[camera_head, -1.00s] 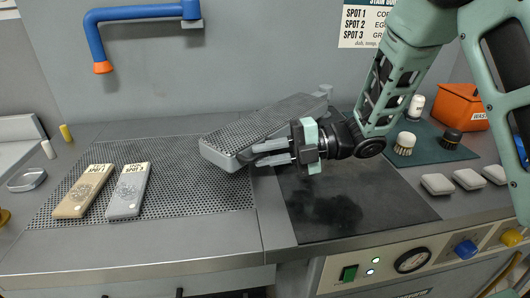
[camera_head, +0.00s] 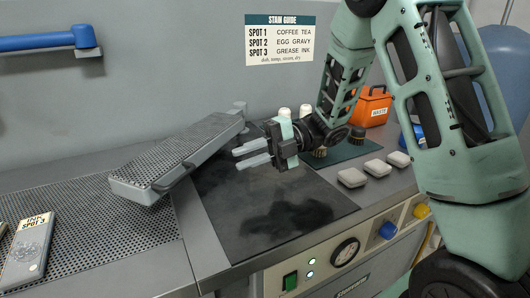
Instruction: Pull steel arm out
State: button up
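The steel arm (camera_head: 180,152) is a long grey board with a perforated top. It lies at a slant across the counter, from a pivot post (camera_head: 239,106) at the back right to its free front end at the left. A dark curved handle (camera_head: 173,180) is on its right side near the front end. My gripper (camera_head: 238,159) is right of the arm, above the dark plate (camera_head: 262,205). Its two fingers point left with a gap between them. They look empty and apart from the handle.
A perforated work surface (camera_head: 110,240) lies left of and below the arm. A grey spot card (camera_head: 27,252) lies at the far left. White pads (camera_head: 352,178), brushes and an orange waste box (camera_head: 370,107) stand to the right. A blue pipe (camera_head: 40,42) is on the wall.

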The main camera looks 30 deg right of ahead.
jog(key=shift+s+d+r, duration=0.15)
jog(key=shift+d, duration=0.9)
jog(key=shift+s+d+r, duration=0.1)
jog(key=shift+d+r, duration=0.05)
jog(key=shift+d, duration=0.85)
jog(key=w+a+r+m+t+h+p, duration=0.2)
jog(key=w+a+m+t+h, duration=0.15)
jog(key=a+m, duration=0.3)
jog(key=w+a+r+m+t+h+p, duration=0.25)
jog(key=a+m+t+h, duration=0.2)
jog(key=m, duration=0.25)
jog(key=s+a+f+m+g+h+p, duration=0.1)
jog(key=s+m+g+h, duration=0.2)
jog(key=s, duration=1.1)
jog(key=s+a+f+m+g+h+p, duration=0.1)
jog(key=s+m+g+h, duration=0.3)
jog(key=s+m, duration=0.5)
jog(key=s+f+g+p, duration=0.1)
jog(key=s+g, duration=0.1)
jog(key=s, duration=0.4)
jog(key=shift+f+g+h, duration=0.15)
jog(key=shift+g+h, duration=0.15)
